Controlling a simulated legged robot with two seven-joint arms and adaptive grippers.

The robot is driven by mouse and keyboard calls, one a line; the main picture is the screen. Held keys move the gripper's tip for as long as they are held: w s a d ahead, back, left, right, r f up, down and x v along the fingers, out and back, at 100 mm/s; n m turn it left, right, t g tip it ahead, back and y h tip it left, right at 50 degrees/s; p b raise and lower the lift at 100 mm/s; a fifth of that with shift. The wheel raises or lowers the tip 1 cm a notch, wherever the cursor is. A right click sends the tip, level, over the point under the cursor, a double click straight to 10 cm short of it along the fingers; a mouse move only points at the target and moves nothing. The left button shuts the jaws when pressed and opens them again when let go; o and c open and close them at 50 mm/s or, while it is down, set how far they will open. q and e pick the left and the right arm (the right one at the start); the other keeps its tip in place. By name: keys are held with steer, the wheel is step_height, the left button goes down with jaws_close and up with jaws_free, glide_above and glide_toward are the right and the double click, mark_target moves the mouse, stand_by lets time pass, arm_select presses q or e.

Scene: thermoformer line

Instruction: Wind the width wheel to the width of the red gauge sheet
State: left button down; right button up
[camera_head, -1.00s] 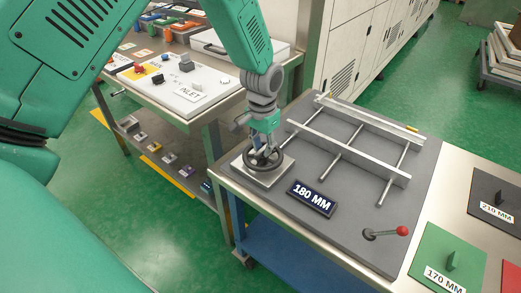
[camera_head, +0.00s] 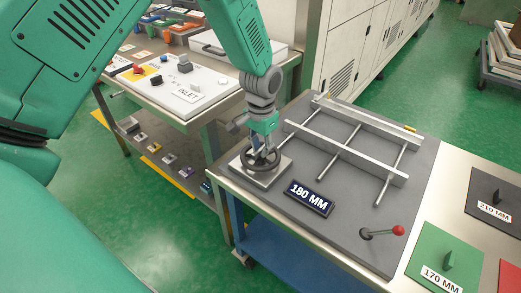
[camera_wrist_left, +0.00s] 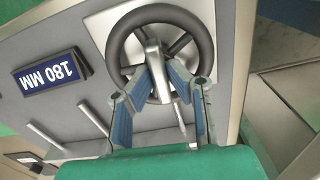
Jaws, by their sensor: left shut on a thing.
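The width wheel (camera_head: 262,160) is a dark handwheel on a light square plate at the near left corner of the grey rail board. My left gripper (camera_head: 262,146) is over it. In the left wrist view the wheel (camera_wrist_left: 160,45) shows from above, and the left gripper's (camera_wrist_left: 160,85) fingers are closed on the metal wheel handle (camera_wrist_left: 152,57). The display (camera_head: 309,198) reads 180 MM. The red gauge sheet (camera_head: 510,275) shows only partly at the right lower edge; its label is out of view. My right gripper is not in view.
Two parallel rails (camera_head: 345,150) on cross rods lie behind the display. A red-knobbed lever (camera_head: 398,231) stands front right. A green 170 MM sheet (camera_head: 445,258) and a dark 210 MM sheet (camera_head: 497,192) lie at right. An INLET panel (camera_head: 185,90) is at left.

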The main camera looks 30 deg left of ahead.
arm_select(q)
steer(key=shift+s+m+p, duration=0.1)
steer(key=shift+m+p, duration=0.55)
steer(key=shift+m, duration=0.45)
steer(key=shift+f, duration=0.1)
steer(key=shift+m+p, duration=0.55)
steer(key=shift+m, duration=0.15)
steer(key=shift+m+p, duration=0.3)
steer(key=shift+m, duration=0.5)
